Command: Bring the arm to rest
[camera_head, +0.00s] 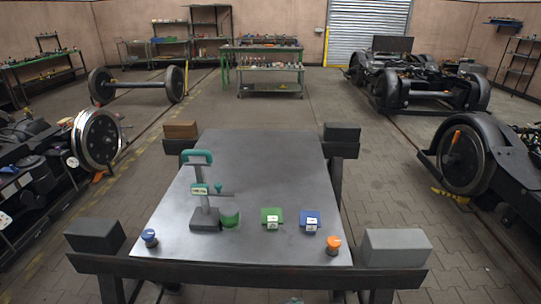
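My arm and gripper do not show clearly in the head view. A grey metal worktable (262,165) stands directly in front of me. On its left part stands a grey and teal upright device (203,190) with a dark base, and a green round piece (230,218) sits beside that base. A green block (271,217) and a blue block (309,220), each with a white label, lie to the right. A blue knob-like piece (150,238) is at the near left, and an orange-topped one (333,245) at the near right.
Blocks stand at the table's corners, a dark one (95,235) near left and a grey one (396,248) near right. Bogies (420,80) and wheels (465,160) flank the right, a wheelset (138,84) the back left. The table's far half is bare.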

